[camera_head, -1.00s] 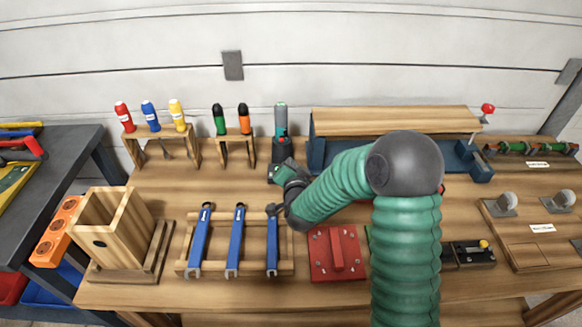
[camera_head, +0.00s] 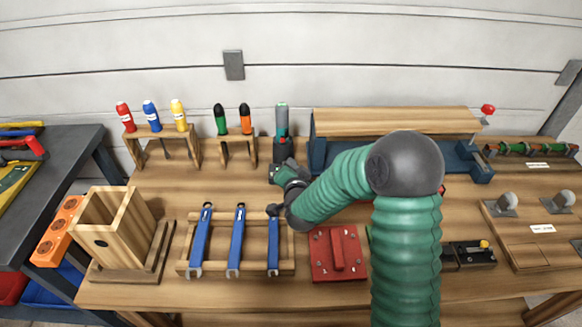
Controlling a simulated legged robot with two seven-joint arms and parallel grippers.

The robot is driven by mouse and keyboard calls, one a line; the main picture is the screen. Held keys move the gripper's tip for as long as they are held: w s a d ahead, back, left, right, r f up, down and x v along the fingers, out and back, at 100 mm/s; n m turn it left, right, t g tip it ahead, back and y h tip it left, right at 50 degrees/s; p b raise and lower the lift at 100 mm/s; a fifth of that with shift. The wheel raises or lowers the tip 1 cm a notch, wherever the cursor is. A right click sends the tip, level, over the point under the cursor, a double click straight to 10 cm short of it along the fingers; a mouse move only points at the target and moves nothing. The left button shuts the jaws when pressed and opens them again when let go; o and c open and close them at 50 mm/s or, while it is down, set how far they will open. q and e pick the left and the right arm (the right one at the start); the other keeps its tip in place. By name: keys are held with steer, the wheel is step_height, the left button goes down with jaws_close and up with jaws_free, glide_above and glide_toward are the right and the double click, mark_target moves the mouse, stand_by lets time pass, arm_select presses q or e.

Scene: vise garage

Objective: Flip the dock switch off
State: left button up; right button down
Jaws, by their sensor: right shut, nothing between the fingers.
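A dark dock (camera_head: 279,152) stands at the back middle of the bench, with a grey and green upright tool (camera_head: 282,121) in it. A small red part shows on the dock's front at the tool's foot; it is too small to tell whether this is the switch or which way it is set. My right gripper (camera_head: 283,167) is shut and empty, just in front of and below the dock. The gripper hides the dock's lower front, and I cannot tell whether they touch. My left gripper is not in view.
A rack of orange and green screwdrivers (camera_head: 239,138) stands left of the dock. A long wooden-topped blue vise (camera_head: 394,122) stands to its right. Blue wrenches (camera_head: 236,240) and a red block (camera_head: 338,256) lie in front. My right arm crosses the bench's middle right.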

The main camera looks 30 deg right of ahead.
steer(key=shift+d, duration=0.1)
stand_by(0.4)
steer(key=shift+w+f, duration=0.15)
steer(key=shift+f, duration=0.2)
steer(key=shift+w+d+f+b, duration=0.15)
steer(key=shift+f+b, duration=0.2)
steer(key=shift+b, duration=0.25)
steer(key=shift+r, duration=0.15)
stand_by(0.4)
steer(key=shift+s+a+r+p, duration=0.2)
steer(key=shift+s+r+p, duration=0.15)
steer(key=shift+r+p, duration=0.35)
steer(key=r+p, duration=0.1)
steer(key=s+r+p, duration=0.1)
steer(key=r, duration=0.1)
steer(key=s+a+r+p, duration=0.1)
steer(key=shift+a+r, duration=0.1)
steer(key=shift+r, duration=0.1)
steer(key=shift+w, duration=0.1)
